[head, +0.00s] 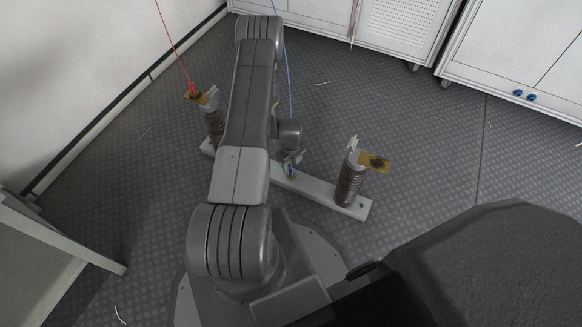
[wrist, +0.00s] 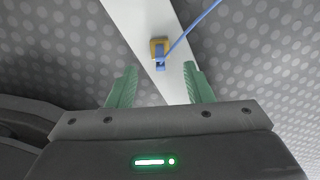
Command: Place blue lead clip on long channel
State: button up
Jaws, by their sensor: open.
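The long channel is a white bar on the floor; it shows in the head view (head: 318,188) and runs through the wrist view (wrist: 134,20). The blue lead clip (wrist: 160,62) sits on the channel, at a small yellow-tan piece (wrist: 153,47), with its blue wire running up to the right. In the head view the blue wire (head: 288,75) comes down to the channel's middle. My gripper (wrist: 160,85) is open, its green fingers apart and nothing between them. The clip is just beyond the fingertips. In the head view my gripper (head: 291,170) is small and partly hidden by my arm.
Ribbed brown insulators stand at the channel's left (head: 214,122) and right (head: 350,180) ends, each with a tan plate on top. A red wire (head: 172,45) reaches the left one. White cabinets (head: 400,30) stand at the back. The floor to the right is mostly clear.

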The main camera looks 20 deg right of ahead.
aim_at(291, 169)
notch_tip(291, 169, up, 6)
jog(key=shift+p, duration=0.75)
dwell(1.4)
